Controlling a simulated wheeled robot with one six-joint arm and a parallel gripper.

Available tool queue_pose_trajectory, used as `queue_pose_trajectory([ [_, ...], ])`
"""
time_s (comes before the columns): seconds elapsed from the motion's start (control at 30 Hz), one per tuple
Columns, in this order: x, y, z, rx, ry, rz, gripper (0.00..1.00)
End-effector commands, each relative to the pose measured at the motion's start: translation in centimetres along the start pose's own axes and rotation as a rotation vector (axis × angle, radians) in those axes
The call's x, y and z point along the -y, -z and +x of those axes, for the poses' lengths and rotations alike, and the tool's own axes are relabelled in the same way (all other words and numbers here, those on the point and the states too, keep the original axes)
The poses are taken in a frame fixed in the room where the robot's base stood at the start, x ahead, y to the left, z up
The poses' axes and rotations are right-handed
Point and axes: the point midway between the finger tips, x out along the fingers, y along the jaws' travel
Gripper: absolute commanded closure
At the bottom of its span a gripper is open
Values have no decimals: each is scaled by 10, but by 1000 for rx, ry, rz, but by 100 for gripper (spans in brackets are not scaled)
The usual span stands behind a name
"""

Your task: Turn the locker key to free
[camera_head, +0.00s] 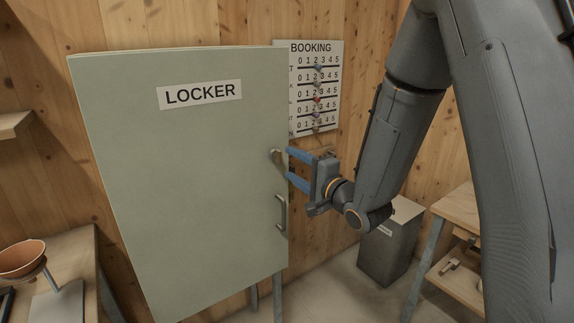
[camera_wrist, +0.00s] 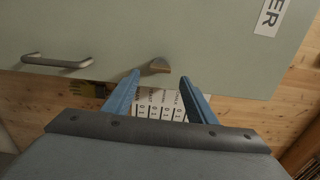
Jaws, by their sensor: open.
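The locker (camera_head: 180,200) is a pale green cabinet with a LOCKER label on its door, which looks shut. In the wrist view, the key (camera_wrist: 156,67) shows just beyond and between the two fingertips (camera_wrist: 160,76), with nothing held. The handle (camera_wrist: 57,62) is to its left there. Whether a fingertip touches the key I cannot tell.
A BOOKING board (camera_head: 311,85) with coloured beads hangs on the wooden wall right of the locker. A grey bin (camera_head: 388,245) stands on the floor at right, beside a wooden shelf bench (camera_head: 455,208). A scale with an orange bowl (camera_head: 22,258) is at lower left.

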Motion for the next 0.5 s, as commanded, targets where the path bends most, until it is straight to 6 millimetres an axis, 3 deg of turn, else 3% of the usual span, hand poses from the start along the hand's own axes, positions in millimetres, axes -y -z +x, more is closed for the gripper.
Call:
queue_pose_trajectory([
  [0.2,0,1,-22,-1,1,0,48],
  [0.5,0,1,-24,-1,0,0,48],
])
